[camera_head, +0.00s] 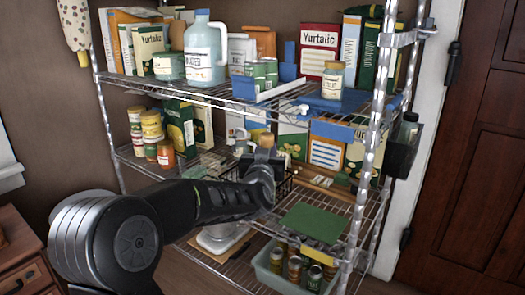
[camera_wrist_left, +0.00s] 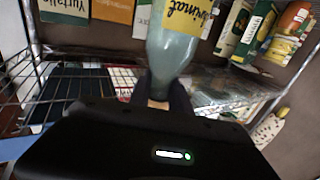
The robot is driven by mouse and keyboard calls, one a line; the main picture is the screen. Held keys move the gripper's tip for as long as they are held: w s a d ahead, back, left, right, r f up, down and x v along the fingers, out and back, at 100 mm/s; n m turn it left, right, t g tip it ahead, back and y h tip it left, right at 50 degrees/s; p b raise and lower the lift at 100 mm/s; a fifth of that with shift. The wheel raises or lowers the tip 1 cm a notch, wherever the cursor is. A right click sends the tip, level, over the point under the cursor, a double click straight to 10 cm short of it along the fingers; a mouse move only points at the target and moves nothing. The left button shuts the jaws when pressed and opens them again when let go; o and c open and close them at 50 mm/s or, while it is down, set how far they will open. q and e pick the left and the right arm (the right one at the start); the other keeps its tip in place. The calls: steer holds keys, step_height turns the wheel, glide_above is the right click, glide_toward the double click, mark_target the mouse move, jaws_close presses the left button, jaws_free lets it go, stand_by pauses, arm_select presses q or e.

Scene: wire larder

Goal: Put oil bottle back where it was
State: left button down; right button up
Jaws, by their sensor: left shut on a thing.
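The oil bottle (camera_wrist_left: 178,48), grey-green glass with a yellow label, is large in the left wrist view, where it appears neck down. My left gripper (camera_wrist_left: 158,97) is shut on its narrow neck. In the head view my left gripper (camera_head: 264,157) is at the middle shelf of the wire rack, in front of the cartons. A brown, cork-like top shows just above it; most of the bottle is hidden there by my arm and gripper. I cannot tell whether the bottle's base touches the shelf. My right gripper is out of view.
Yellow-topped jars (camera_head: 151,128) and a dark green carton (camera_head: 180,128) stand left on the middle shelf. More cartons (camera_head: 326,152) stand to the right. A dark side bin (camera_head: 402,155) hangs by the right post (camera_head: 370,110). A tub of cans (camera_head: 268,268) sits below, near a green board (camera_head: 313,222).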

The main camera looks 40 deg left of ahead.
arm_select(q)
steer(key=s+d+f+m+h, duration=0.1)
steer(key=d+f+m+h, duration=0.2)
steer(key=d, duration=0.6)
steer(key=s+d+f+m+t+h, duration=0.1)
steer(key=s+d+f+m+h, duration=0.1)
steer(key=d+f+h, duration=0.3)
steer(key=s+d+f+m+h, duration=0.2)
steer(key=d+f+m+h, duration=0.2)
steer(key=d, duration=0.9)
steer(key=shift+d+f+h, duration=0.15)
steer(key=shift+f+h, duration=0.25)
steer(key=shift+h, duration=0.6)
steer(key=shift+d, duration=0.1)
